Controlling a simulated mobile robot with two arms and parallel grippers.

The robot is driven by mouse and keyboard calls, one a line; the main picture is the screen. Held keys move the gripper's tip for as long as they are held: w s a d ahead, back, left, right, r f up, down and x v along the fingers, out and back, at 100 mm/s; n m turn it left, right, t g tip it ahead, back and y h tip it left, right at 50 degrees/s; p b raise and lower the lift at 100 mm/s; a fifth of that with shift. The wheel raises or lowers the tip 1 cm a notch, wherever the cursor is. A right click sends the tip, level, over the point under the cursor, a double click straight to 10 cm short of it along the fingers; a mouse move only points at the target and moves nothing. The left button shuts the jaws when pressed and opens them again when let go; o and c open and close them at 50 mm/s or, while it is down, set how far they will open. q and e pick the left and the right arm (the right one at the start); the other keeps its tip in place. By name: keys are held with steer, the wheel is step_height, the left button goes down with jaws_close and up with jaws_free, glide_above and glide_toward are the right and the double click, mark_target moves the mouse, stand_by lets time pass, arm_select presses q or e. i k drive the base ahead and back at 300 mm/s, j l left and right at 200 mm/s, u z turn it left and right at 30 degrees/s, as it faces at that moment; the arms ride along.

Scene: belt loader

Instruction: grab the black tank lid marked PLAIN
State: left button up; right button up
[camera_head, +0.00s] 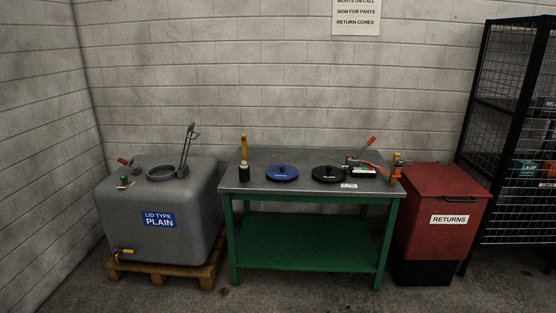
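A round black lid (329,174) lies flat on the grey top of the green-legged workbench (306,186), right of its middle. It bears small pale lettering, too small for me to read. A round blue lid (282,173) with a raised knob lies to its left, apart from it. The grey tank (155,220) stands left of the bench with a blue label reading "LID TYPE PLAIN". Its round top opening (161,173) is uncovered, with an upright lever beside it. Neither of my grippers is in view.
On the bench, a yellow-handled tool (244,158) stands at the left; a device with a red-handled part (362,170) lies right of the black lid. A red returns bin (441,210) adjoins the bench's right; a black mesh cage (505,130) stands beyond. Floor in front is clear.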

mark_target(328, 173)
steer(key=i+l+z, duration=0.1)
steer(key=i, duration=0.65)
steer(key=i+l+z, duration=0.15)
steer(key=i, duration=0.65)
